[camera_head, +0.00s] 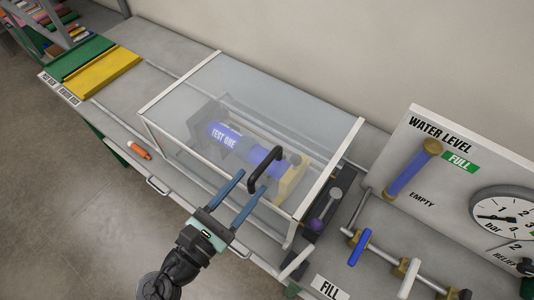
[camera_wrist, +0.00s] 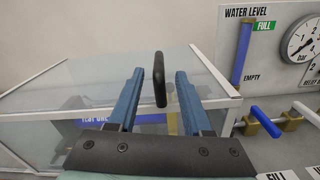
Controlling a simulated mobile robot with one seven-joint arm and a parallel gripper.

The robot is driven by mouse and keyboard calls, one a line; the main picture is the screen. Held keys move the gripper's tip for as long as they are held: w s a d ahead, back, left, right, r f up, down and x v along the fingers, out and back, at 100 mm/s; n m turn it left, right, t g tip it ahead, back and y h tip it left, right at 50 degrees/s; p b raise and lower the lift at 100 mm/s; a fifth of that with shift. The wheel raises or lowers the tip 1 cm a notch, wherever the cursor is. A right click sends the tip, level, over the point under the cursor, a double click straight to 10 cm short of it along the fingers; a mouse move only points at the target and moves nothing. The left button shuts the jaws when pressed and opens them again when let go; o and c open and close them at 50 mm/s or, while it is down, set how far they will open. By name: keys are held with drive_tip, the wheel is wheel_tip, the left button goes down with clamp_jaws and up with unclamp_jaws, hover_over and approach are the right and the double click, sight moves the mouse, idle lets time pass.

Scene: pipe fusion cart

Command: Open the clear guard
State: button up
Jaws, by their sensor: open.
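The clear guard (camera_head: 262,105) is a see-through box with white edge frames, closed over a blue cylinder marked TEST ONE (camera_head: 232,144). A black handle (camera_head: 265,168) stands on the guard's front side. My gripper (camera_head: 252,182) is open in front of the handle, with its two blue fingers pointing at it. In the wrist view the handle (camera_wrist: 159,80) stands upright between the two fingers (camera_wrist: 158,88), near their tips. I see no finger closed on it. The guard's white frame (camera_wrist: 215,72) shows behind the fingers.
A water level panel (camera_head: 432,155) with a pressure gauge (camera_head: 508,217) stands to the right. Valves with blue (camera_head: 359,248) and white (camera_head: 409,278) levers sit below it. An orange tool (camera_head: 139,150) and green and yellow trays lie left on the bench. Open floor is at lower left.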

sight(275, 153)
drive_tip(key=p+x, duration=0.1)
drive_tip(key=x, duration=0.6)
drive_tip(key=shift+w+p, duration=0.2)
drive_tip(key=shift+p, duration=0.1)
clamp_jaws()
idle(1.0)
